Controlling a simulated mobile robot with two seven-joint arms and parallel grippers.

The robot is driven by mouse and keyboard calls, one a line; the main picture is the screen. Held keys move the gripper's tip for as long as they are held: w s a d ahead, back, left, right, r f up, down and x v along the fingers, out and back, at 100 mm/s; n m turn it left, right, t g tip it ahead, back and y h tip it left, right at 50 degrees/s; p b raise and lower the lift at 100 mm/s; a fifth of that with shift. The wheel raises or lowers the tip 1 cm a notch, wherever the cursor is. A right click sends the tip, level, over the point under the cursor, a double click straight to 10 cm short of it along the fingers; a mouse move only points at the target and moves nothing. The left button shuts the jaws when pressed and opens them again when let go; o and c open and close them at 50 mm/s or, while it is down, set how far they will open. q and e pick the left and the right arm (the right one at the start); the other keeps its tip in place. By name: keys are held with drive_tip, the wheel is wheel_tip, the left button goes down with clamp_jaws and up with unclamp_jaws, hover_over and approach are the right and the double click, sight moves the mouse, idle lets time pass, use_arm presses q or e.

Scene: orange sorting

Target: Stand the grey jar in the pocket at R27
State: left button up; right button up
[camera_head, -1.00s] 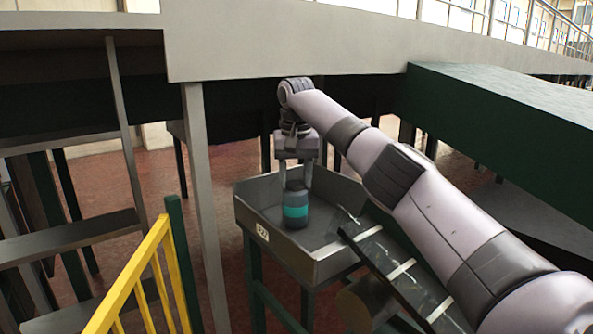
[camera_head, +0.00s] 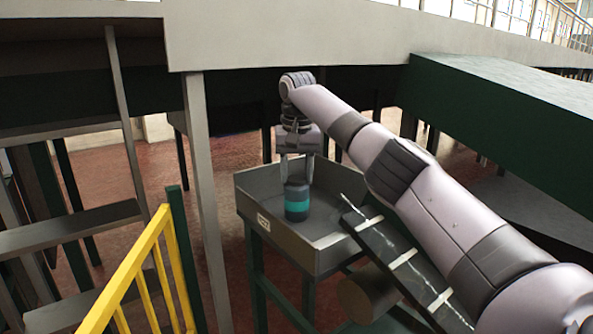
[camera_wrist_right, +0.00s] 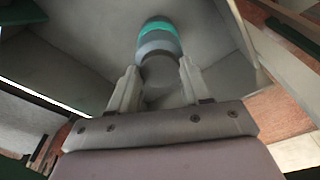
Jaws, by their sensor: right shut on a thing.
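The grey jar (camera_head: 297,207), dark grey with a teal band, is upright inside a grey, walled tray-like pocket (camera_head: 299,252). A small white label (camera_head: 263,222) is on the pocket's front wall; its text is too small to read surely now. My right gripper (camera_head: 296,172) comes down from above and is shut on the jar's top. The right wrist view shows the jar (camera_wrist_right: 157,43) between its two fingers (camera_wrist_right: 158,72). I cannot tell whether the jar's base touches the pocket floor. My left gripper is not in view.
A dark sloped rack with pale strips (camera_head: 403,257) and a brown cylinder (camera_head: 365,298) are right of the pocket. A yellow railing (camera_head: 140,275) stands at front left. A grey post (camera_head: 200,190) is left of the pocket, and a large beam (camera_head: 300,35) crosses above.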

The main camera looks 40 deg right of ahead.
drive_tip(key=o, duration=1.3)
drive_tip(key=shift+c, duration=0.2)
drive_tip(key=shift+s+a+r+p, duration=0.1)
drive_tip(key=shift+r, duration=1.1)
drive_tip(key=shift+s+a+r+p, duration=0.1)
drive_tip(key=shift+s+r+p, duration=0.05)
drive_tip(key=shift+r, duration=1)
drive_tip(key=shift+s+a+r+p, duration=0.1)
drive_tip(key=shift+r, duration=1.1)
